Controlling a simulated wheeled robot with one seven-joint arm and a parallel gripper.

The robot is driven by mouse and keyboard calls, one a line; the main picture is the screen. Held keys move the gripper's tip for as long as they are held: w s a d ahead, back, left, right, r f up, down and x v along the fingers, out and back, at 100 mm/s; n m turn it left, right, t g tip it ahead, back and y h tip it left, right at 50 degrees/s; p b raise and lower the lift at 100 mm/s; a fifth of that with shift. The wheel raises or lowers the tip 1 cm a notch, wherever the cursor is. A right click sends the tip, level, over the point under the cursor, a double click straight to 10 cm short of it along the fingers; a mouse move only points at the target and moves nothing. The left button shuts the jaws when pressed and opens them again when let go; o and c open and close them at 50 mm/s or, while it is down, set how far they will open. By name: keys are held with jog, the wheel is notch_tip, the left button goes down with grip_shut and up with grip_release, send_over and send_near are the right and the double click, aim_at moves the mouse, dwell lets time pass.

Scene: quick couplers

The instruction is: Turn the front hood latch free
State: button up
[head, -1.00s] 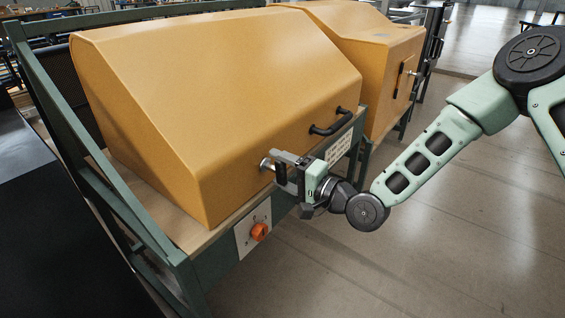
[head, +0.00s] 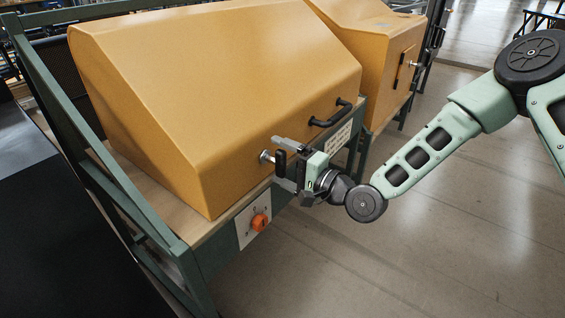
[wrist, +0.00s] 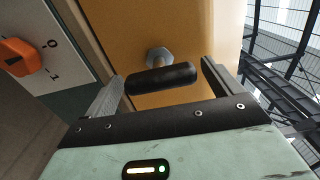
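The front hood latch is a black bar grip (wrist: 162,79) on a metal stem with a hex collar (wrist: 158,56), set in the front face of the yellow front hood (head: 235,95). In the wrist view the bar lies crosswise between the fingers of my gripper (wrist: 160,88), with a visible gap to the right finger. Its left end is close to the left finger; I cannot tell if they touch. In the head view my gripper (head: 281,162) is at the latch, one finger above the bar grip and one below. The gripper is open.
A black handle (head: 330,113) is on the hood to the right of the latch. An orange rotary switch (head: 260,222) on a white plate sits on the green frame below. A second yellow hood (head: 375,50) stands behind. The floor to the right is clear.

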jog(key=p+v, duration=0.2)
jog(key=v, duration=1.5)
jog(key=shift+s, duration=0.2)
jog(key=shift+d, duration=0.15)
jog(key=s+a+f+n+g+h, duration=0.2)
jog(key=s+f+n+g+h, duration=0.2)
jog(key=n+g+h, duration=0.5)
jog(key=s+d+r+n+g+h, duration=0.15)
jog(key=s+r+n+h, duration=0.4)
jog(key=s+r, duration=0.9)
notch_tip(320, 180, up, 24)
jog(key=s+p, duration=0.1)
jog(key=p, duration=2.4)
jog(key=shift+s+n+y+p, duration=0.25)
jog(key=shift+n+y+p, duration=0.1)
jog(key=shift+n+y, duration=0.1)
